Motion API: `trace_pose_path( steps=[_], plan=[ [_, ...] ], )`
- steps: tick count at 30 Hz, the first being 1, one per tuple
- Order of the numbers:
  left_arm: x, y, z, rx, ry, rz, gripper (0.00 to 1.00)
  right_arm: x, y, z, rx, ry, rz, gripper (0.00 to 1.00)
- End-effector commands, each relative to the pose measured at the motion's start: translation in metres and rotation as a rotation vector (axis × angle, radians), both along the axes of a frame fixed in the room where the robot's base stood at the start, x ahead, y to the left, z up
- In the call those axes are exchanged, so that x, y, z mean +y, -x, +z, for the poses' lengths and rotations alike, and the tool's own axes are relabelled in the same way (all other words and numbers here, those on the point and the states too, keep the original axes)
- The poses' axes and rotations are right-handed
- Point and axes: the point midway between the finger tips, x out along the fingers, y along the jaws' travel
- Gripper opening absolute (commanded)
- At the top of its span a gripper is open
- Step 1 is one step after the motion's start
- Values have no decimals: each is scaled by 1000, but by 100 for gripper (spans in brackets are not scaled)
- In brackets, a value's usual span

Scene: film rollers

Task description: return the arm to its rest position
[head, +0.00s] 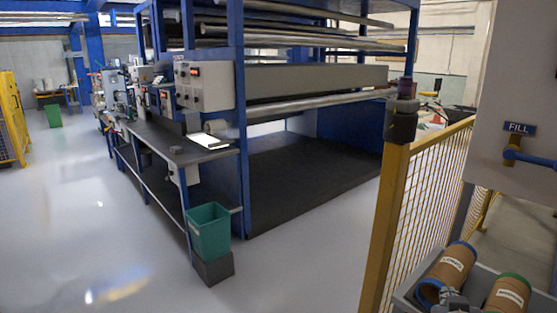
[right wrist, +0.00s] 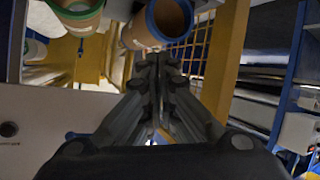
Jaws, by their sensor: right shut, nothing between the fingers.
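My right gripper (head: 453,298) shows at the bottom right of the head view, beside the brown rollers. In the right wrist view its fingers (right wrist: 158,65) are closed together with nothing between them. A brown roller with blue end rings (head: 450,268) lies behind the gripper in the head view. It also shows beyond the fingertips in the right wrist view (right wrist: 150,32). A second brown roller with green end rings (head: 508,296) lies to the right, cut off by the frame edge. My left gripper is not in view.
A grey tray (head: 408,297) holds the rollers. A yellow post (head: 385,225) with mesh fence stands left of it. A panel with a FILL sign (head: 519,128) and blue handle is at right. A large blue machine (head: 241,120) and green bin (head: 208,235) stand farther away.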

Motion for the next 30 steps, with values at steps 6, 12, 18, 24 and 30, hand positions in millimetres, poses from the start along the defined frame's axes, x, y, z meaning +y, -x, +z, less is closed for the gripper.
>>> trace_pose_path(
  steps=[6,12,18,24,30],
  plan=[
    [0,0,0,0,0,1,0,65,88,-122,343,-98,183,0],
    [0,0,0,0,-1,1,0,111,172,-184,586,-187,307,0],
    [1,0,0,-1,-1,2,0,144,245,-215,770,-264,396,0],
    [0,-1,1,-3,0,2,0,151,249,-260,822,-282,410,0],
    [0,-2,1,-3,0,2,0,153,243,-322,848,-285,410,0]
  ],
)
